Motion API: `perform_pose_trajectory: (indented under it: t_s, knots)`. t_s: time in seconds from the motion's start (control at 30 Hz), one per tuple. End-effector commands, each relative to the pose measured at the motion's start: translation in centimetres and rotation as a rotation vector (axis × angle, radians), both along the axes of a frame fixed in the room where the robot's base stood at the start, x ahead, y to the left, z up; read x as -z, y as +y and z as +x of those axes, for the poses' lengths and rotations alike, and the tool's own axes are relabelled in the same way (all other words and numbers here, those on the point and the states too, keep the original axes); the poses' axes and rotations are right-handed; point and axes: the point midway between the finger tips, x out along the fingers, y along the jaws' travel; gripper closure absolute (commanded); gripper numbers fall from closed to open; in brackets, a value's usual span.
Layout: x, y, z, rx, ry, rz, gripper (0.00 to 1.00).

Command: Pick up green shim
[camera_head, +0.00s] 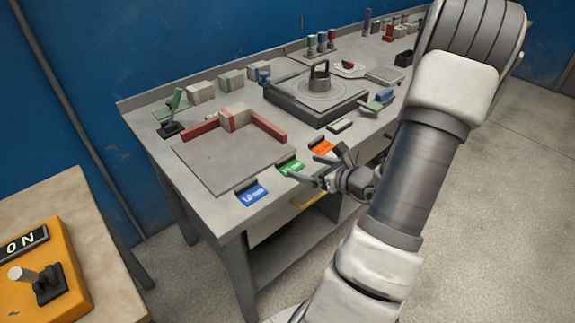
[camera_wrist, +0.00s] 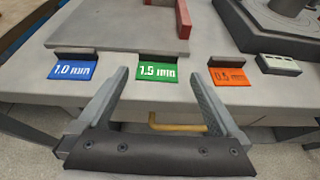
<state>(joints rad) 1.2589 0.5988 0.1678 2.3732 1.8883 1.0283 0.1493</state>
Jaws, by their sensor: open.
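The green shim (camera_wrist: 158,69) is a flat green piece marked 1.5 mm at the front edge of the workbench, against a dark block (camera_wrist: 160,51). The green shim also shows in the head view (camera_head: 291,168). My gripper (camera_head: 328,169) is open in front of the bench edge. In the wrist view my gripper (camera_wrist: 162,76) has its two fingers spread, one toward each side of the green shim. Nothing is between the fingers that I can see them touching.
A blue 1.0 mm shim (camera_wrist: 72,70) lies left and an orange shim (camera_wrist: 230,77) right. A grey plate (camera_head: 215,168) with red bars (camera_head: 268,127) lies behind. A yellow drawer handle (camera_wrist: 177,125) is below the edge. An orange switch box (camera_head: 45,275) stands at left.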

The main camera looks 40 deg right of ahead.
Motion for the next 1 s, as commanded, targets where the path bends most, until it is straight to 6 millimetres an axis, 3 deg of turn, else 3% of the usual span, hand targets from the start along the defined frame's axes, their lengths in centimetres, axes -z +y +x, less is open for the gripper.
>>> perform_pose_trajectory:
  t_s: [0.1, 0.33, 0.6, 0.9, 1.0]
  knots:
    - [0.7, 0.1, 1.5, -0.002, -0.001, 0.000, 0.00]
    - [1.2, 0.3, 3.0, -0.001, -0.002, 0.000, 0.00]
    - [2.5, 0.7, 6.5, -0.001, -0.001, 0.000, 0.00]
    - [2.6, 0.7, 7.0, 0.000, 0.000, -0.001, 0.00]
    - [2.6, 0.7, 7.0, 0.000, 0.000, -0.001, 0.16]
